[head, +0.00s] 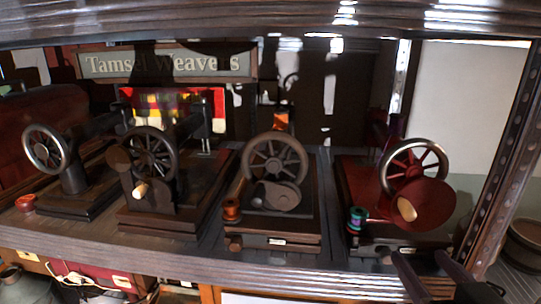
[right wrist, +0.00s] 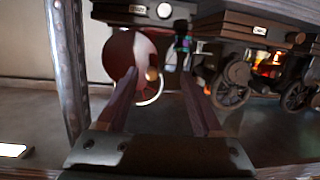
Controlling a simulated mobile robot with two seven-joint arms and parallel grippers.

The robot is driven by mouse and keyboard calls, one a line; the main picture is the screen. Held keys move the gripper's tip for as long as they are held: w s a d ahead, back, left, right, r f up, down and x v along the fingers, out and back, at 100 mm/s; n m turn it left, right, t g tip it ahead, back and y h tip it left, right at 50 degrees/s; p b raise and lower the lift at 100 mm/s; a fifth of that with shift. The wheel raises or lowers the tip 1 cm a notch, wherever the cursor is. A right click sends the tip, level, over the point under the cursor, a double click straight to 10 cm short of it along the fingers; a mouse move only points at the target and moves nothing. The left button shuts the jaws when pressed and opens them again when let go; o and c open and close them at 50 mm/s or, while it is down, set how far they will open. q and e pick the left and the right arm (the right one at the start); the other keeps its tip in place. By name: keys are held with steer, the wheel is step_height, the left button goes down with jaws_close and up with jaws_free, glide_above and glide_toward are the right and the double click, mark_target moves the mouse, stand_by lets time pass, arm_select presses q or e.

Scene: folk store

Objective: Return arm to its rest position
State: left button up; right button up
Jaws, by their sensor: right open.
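My right gripper (head: 428,274) is at the bottom right of the head view, in front of the shelf's front edge and below the red sewing machine (head: 352,190). It is open, with nothing between its fingers. The right wrist view also shows my right gripper (right wrist: 158,108), its two fingers spread apart. Beyond them are the red disc (right wrist: 122,52) of the machine's handwheel and its light wooden handle (right wrist: 152,73). I cannot tell the exact gap between the fingertips and the machine. My left gripper is not in view.
Several hand-crank sewing machines line the shelf, including a black one (head: 272,165) at centre. Spools (head: 231,209) stand near the front edge. A metal post (head: 505,150) bounds the shelf at right. Drawers and a red box (head: 85,278) lie below.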

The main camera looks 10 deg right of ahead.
steer(key=s+a+n+g+y, duration=0.1)
steer(key=s+a+n+g, duration=0.15)
steer(key=s+g, duration=0.55)
steer(key=s+a+n+g+y, duration=0.1)
steer(key=s+a+g+y, duration=0.15)
steer(key=s, duration=0.95)
step_height(320, 180, up, 16)
steer(key=s+g+p, duration=0.1)
steer(key=p, duration=1.5)
steer(key=shift+s+a+h, duration=0.35)
steer(key=shift+a+h, duration=0.1)
steer(key=shift+r+g, duration=0.1)
steer(key=shift+g, duration=0.15)
